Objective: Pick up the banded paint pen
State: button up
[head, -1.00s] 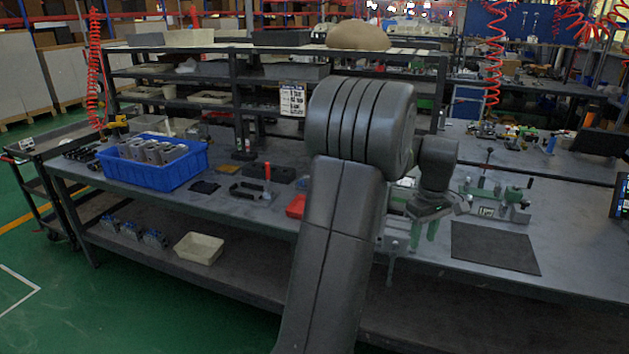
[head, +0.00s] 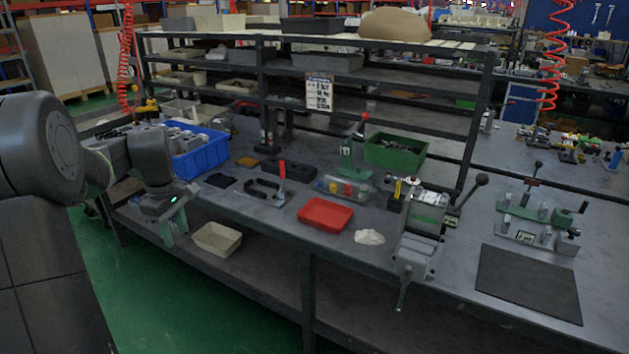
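I cannot make out the banded paint pen for certain in the head view. A red-handled upright tool (head: 281,178) stands by a black bracket (head: 262,188) on the workbench. A clear tray with small coloured items (head: 343,188) lies behind the red tray, too small to tell apart. My gripper (head: 174,236) hangs at the left, in front of the bench's front edge and below the blue bin. Its two green fingers point down and stand apart, with nothing seen between them.
The blue bin (head: 203,156) holds grey blocks. A red tray (head: 325,214), white cloth (head: 369,237), green bin (head: 395,152) and clamp fixture (head: 420,235) stand on the bench (head: 285,226). A black mat (head: 529,283) lies at right. A cream tray (head: 217,239) sits on the lower shelf.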

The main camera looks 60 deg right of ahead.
aim_at(399, 181)
jog(key=i+l+u, duration=0.15)
jog(key=u, duration=3.6)
jog(key=k+l+u, duration=0.1)
jog(key=u, duration=0.5)
jog(key=k+j+z, duration=0.1)
jog(key=k+z, duration=0.55)
jog(key=z, duration=0.15)
jog(key=k+z, duration=0.15)
jog(key=z, duration=0.3)
jog(key=k+z, duration=0.1)
jog(key=z, duration=0.35)
jog(key=k+l+z, duration=0.1)
jog(key=z, duration=0.35)
jog(key=k+l+z, duration=0.1)
jog(key=z, duration=0.8)
jog(key=l+z, duration=0.1)
jog(key=z, duration=0.4)
jog(key=l+z, duration=0.1)
jog(key=z, duration=0.8)
jog(key=l+z, duration=0.15)
jog(key=z, duration=1.25)
jog(key=i+l+z, duration=0.1)
jog(key=z, duration=0.4)
